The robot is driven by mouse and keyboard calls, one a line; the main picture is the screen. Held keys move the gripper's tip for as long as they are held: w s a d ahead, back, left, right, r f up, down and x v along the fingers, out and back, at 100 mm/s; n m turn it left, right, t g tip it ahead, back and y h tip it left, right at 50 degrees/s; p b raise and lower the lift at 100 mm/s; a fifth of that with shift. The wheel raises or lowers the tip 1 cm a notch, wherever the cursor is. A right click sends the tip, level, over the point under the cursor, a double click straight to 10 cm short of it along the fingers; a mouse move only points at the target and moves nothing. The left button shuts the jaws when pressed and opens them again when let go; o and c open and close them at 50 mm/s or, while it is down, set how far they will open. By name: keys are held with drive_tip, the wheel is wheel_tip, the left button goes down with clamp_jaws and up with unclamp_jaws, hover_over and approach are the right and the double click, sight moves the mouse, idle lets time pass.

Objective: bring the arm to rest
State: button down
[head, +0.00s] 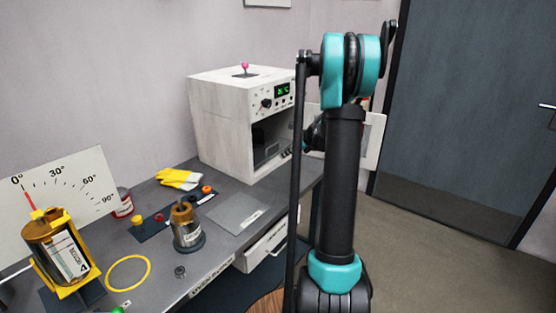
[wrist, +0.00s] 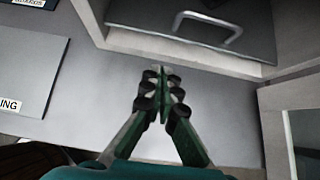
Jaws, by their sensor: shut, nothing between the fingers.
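My gripper (wrist: 162,80) shows in the wrist view with its dark green fingers closed together and nothing between them. The fingers point towards a pale surface below a grey front with a metal handle (wrist: 208,25). In the head view my teal and black arm stands upright right of the bench, and my gripper cannot be made out there. A dark part of the arm shows behind the upright link, near the oven's right side.
The white oven (head: 228,120) with an open front stands at the back of the grey bench (head: 215,262). A brass-topped pump (head: 187,228), yellow gloves (head: 180,179), a yellow ring (head: 128,273) and a tilted yellow holder (head: 62,290) are on the bench. An open drawer (head: 266,247) juts out. Floor at right is clear.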

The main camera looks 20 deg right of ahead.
drive_tip(key=s+a+n+g+h, duration=0.1)
drive_tip(key=s+a+n, duration=0.4)
drive_tip(key=s+n, duration=0.45)
drive_tip(key=s+a+n+g+h, duration=0.15)
drive_tip(key=s+a+n, duration=0.35)
drive_tip(key=s, duration=0.8)
drive_tip(key=s+f+n+h, duration=0.1)
drive_tip(key=s+f+n, duration=0.2)
drive_tip(key=s+n, duration=0.4)
drive_tip(key=s+f+n+h, duration=0.2)
drive_tip(key=s+f+n, duration=0.1)
drive_tip(key=s+n, duration=0.4)
drive_tip(key=s, duration=0.3)
drive_tip(key=shift+f, duration=0.15)
